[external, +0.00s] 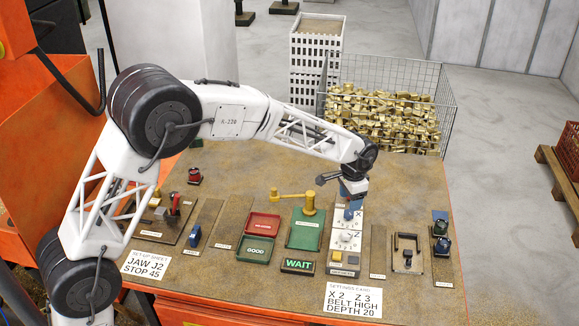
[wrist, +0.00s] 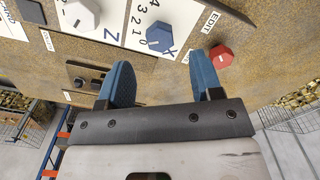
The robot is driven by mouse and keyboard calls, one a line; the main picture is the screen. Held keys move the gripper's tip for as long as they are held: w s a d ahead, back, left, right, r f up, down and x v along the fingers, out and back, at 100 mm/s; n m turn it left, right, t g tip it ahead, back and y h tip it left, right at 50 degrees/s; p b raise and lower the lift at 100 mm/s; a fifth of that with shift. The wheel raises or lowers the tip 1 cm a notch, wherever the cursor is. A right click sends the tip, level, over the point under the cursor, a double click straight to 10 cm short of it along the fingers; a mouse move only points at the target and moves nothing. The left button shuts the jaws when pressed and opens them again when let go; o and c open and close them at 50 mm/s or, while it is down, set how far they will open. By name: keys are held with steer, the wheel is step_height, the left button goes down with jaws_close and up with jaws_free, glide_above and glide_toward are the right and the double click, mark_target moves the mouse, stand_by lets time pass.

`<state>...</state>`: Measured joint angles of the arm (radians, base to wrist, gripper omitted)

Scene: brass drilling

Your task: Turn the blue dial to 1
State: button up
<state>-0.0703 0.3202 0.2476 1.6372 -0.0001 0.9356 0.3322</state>
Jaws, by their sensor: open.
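The blue dial (wrist: 158,38) is on a white panel marked X, with a scale from 0 to 4 beside it. Its pale mark faces roughly the low end of the scale; I cannot read the exact number. In the external view the blue dial (external: 349,214) sits near the top of the panel, just below my gripper (external: 353,194). In the wrist view my gripper (wrist: 160,62) is open, with its two blue fingers apart and empty. The dial shows beyond and between the fingertips; no contact is visible.
A white dial (wrist: 83,14) marked Z is beside the blue one, and a red knob (wrist: 221,55) marked EDIT is close to the right finger.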

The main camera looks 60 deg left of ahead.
mark_target(347, 213)
steer(key=shift+r, duration=1.15)
steer(key=shift+s+d+r, duration=0.1)
steer(key=shift+s+r, duration=0.25)
steer(key=s+d+r, duration=0.1)
steer(key=s+r, duration=0.4)
steer(key=s, duration=0.4)
steer(key=s+d+r+n+t, duration=0.15)
steer(key=s+r, duration=0.25)
steer(key=s, duration=0.5)
steer(key=s+d+r, duration=0.2)
steer(key=s+r, duration=0.3)
steer(key=s, duration=0.4)
steer(key=s+d+f, duration=0.1)
steer(key=s, duration=1.3)
steer(key=s+f+n+t, duration=0.1)
steer(key=s, duration=1.3)
steer(key=shift+s+d+f, duration=0.35)
steer(key=shift+d, duration=0.05)
